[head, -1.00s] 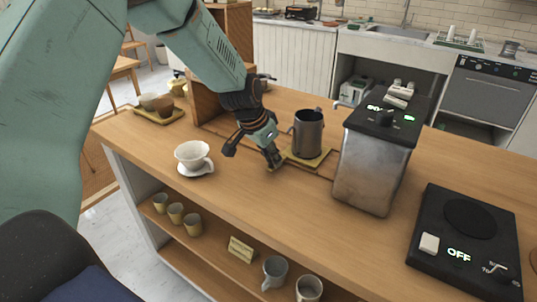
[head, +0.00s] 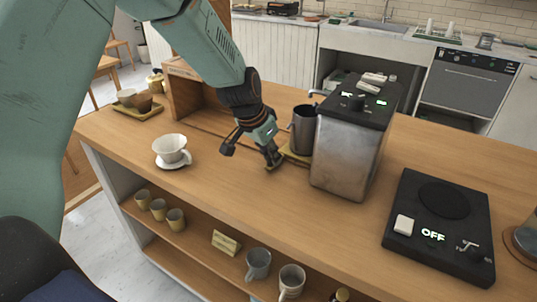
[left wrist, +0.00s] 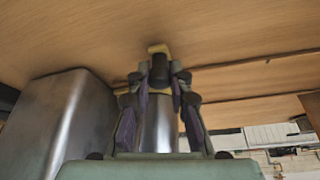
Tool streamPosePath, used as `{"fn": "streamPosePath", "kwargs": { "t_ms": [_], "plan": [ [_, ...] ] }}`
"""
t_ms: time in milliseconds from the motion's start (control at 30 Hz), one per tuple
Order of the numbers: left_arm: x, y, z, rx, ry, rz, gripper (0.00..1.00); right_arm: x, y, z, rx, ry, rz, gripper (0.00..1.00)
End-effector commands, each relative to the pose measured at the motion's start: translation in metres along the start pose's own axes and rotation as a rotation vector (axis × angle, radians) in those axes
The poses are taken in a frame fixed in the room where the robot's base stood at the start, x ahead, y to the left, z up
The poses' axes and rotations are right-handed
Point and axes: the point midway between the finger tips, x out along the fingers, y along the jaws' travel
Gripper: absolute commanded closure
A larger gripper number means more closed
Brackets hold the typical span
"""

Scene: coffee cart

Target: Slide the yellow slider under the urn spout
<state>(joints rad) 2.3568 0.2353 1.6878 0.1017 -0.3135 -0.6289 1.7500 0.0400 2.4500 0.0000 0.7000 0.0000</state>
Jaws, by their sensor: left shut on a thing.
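The yellow slider (head: 290,154) is a flat plate on the wooden counter, partly hidden by the urn and my gripper. A dark metal pitcher (head: 303,132) stands upright on it. My left gripper (head: 272,160) is shut on the slider's near end, which shows as a small yellow tip in the left wrist view (left wrist: 159,48). The silver urn (head: 343,150) with a black top stands just right of the pitcher and overlaps it in the head view. The urn spout (head: 315,93) is near the pitcher's rim; exact alignment is unclear. My right gripper is not in view.
A white cup (head: 171,149) on a saucer stands to the left of my gripper. A wooden box (head: 183,95) is behind my arm. Cups stand on the shelf below. The counter in front of the urn is clear.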

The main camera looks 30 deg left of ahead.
Motion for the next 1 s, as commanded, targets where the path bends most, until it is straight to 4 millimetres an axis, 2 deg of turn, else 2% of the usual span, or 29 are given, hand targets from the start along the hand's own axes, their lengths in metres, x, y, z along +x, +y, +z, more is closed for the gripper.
{"fn": "streamPosePath", "kwargs": {
  "t_ms": [367,400,633,1000],
  "plan": [
    [0.0010,0.0041,0.0012,-0.004,-0.005,0.004,1.00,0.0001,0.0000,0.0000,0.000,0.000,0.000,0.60],
    [0.0010,0.0045,0.0012,-0.004,-0.005,0.004,0.77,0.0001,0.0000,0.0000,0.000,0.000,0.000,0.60],
    [0.0009,0.0040,0.0007,-0.003,-0.004,0.003,0.58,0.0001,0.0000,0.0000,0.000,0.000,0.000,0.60],
    [-0.0040,0.0031,-0.0006,-0.002,0.000,0.001,0.57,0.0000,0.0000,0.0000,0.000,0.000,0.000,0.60]
  ]
}}
